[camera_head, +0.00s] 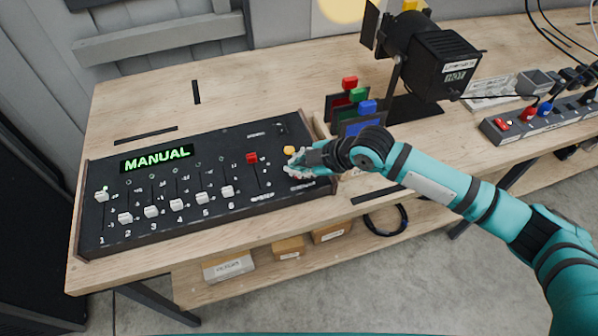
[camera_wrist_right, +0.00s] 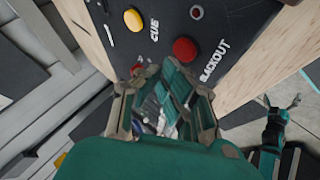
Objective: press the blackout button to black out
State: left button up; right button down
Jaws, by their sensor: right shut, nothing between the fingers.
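The blackout button is a round red button (camera_wrist_right: 185,50) on the black lighting console (camera_head: 215,215), beside the white word BLACKOUT in the right wrist view. In the head view my right gripper (camera_head: 297,163) hides it. The right gripper is shut and empty, over the console's right end. In the wrist view its fingers (camera_wrist_right: 168,88) are just below the red button in the picture; I cannot tell whether they touch it. The console display (camera_head: 157,158) reads MANUAL in green. My left gripper (camera_wrist_right: 282,103) shows small at the right of the wrist view, its fingers apart.
A yellow button (camera_head: 289,150) marked CUE is beside the right gripper. A red-capped fader (camera_head: 252,158) and several white faders are further left. Coloured filters (camera_head: 362,118) and a black stage lamp (camera_head: 440,60) stand behind.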

jog(key=shift+f, duration=0.1)
dwell(0.6)
jog(key=shift+f, duration=0.35)
jog(key=shift+f+b, duration=0.3)
jog(key=shift+f, duration=0.1)
dwell(0.7)
jog(key=shift+r+p, duration=0.75)
jog(key=shift+r, duration=0.1)
notch_tip(320, 180, up, 5)
jog(key=p, duration=0.4)
jog(key=shift+s, duration=0.1)
dwell(0.7)
